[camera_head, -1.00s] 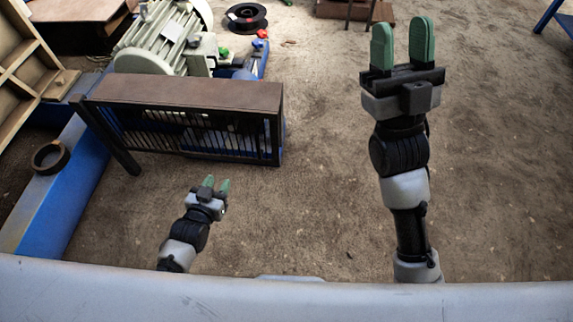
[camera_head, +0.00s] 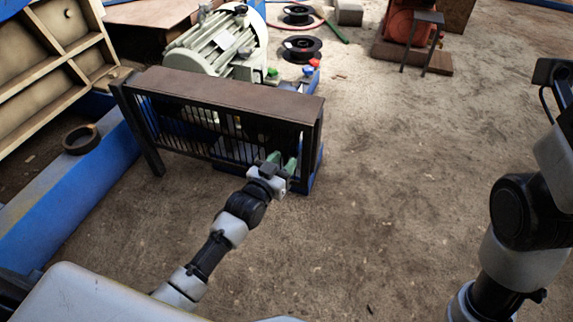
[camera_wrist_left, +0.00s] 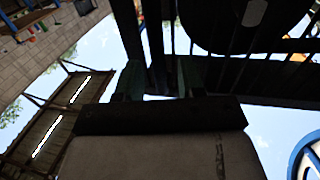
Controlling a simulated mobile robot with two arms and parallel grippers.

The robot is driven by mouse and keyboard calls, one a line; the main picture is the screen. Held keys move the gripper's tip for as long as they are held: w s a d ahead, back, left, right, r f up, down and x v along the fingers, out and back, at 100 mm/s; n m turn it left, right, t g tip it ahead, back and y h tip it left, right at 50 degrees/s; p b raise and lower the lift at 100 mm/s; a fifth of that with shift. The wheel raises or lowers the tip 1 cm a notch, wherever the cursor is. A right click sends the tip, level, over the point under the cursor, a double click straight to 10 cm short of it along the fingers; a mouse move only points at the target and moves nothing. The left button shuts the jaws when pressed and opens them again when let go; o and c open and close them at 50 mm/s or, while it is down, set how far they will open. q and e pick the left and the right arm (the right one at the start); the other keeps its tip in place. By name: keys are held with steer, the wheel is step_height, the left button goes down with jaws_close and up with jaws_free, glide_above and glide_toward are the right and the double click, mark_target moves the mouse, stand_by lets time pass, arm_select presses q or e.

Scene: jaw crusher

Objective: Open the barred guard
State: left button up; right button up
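The barred guard (camera_head: 195,135) is a dark frame of upright bars under a brown top plate (camera_head: 225,95), with a post at each end. It stands shut-looking in front of the pale green motor. My left gripper (camera_head: 281,161) is at the guard's right end, by the bars near the right post. Its two green fingers are apart. In the left wrist view, the fingers (camera_wrist_left: 160,78) are dark and a bar appears between them; contact is unclear. My right gripper (camera_head: 555,75) is partly in view at the right edge, its fingers out of frame.
A pale green ribbed motor (camera_head: 215,45) stands behind the guard. A blue beam (camera_head: 70,185) with a dark ring (camera_head: 81,139) lies at left, beside a cream ribbed panel (camera_head: 45,65). Black spools (camera_head: 302,47) lie at the back.

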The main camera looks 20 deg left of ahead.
arm_select(q)
steer(key=shift+x, duration=0.95)
steer(key=shift+c, duration=0.2)
steer(key=shift+s, duration=0.1)
jaws_close()
